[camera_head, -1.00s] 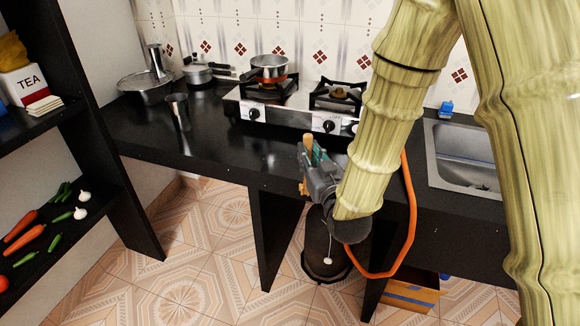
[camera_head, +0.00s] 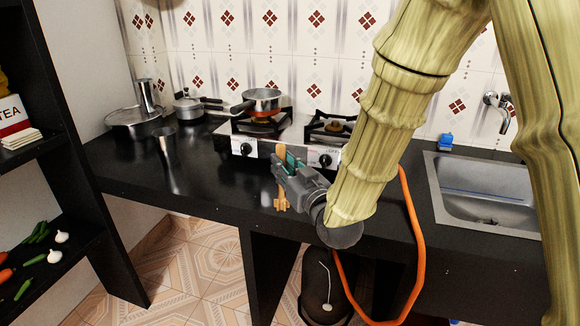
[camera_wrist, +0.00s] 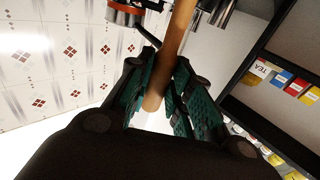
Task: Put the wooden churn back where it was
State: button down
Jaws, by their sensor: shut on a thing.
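Part of the stick is hidden behind the fingers in the head view.
The stove (camera_head: 265,146) holds a saucepan (camera_head: 262,100). A steel cup (camera_head: 165,146), a lidded pot (camera_head: 188,104) and a wide pan (camera_head: 134,116) stand left on the black counter (camera_head: 215,185). The sink (camera_head: 480,190) is right. An orange hose (camera_head: 415,235) hangs near my arm.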

jog(key=w+d+f, duration=0.1)
jog(key=w+f, duration=0.3)
jog(key=w, duration=0.4)
jog(key=shift+w+d+f, duration=0.15)
jog(key=shift+w+d, duration=0.1)
jog(key=shift+w, duration=0.1)
jog(key=shift+f, duration=0.1)
jog(key=c, duration=1.4)
grip_release()
jog(key=shift+o, duration=0.5)
jog(key=v, duration=1.2)
